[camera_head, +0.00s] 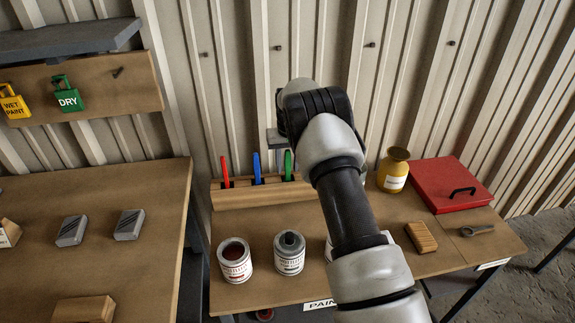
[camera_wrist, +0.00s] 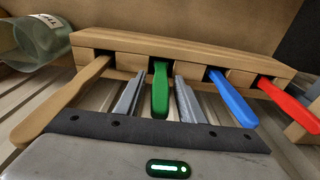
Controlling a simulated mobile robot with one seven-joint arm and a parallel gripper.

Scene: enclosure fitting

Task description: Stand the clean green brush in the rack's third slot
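The green brush (camera_head: 289,165) stands in the wooden rack (camera_head: 262,196), third from the left in the head view, beside the blue brush (camera_head: 257,168) and the red brush (camera_head: 225,172). In the wrist view the green brush's handle (camera_wrist: 160,92) shows between the two fingers of my gripper (camera_wrist: 159,80). The fingers are apart, one on each side of the handle, with a small gap on both sides. In the head view my gripper (camera_head: 278,138) is at the green brush, partly hidden by my arm. Its bristles are hidden, so I cannot tell if it is clean.
A wooden-handled brush (camera_wrist: 65,100) stands in the rack on the other side of the green one. Two paint cans (camera_head: 234,260) (camera_head: 289,252) stand in front. A jar (camera_wrist: 42,40) is beside the rack.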

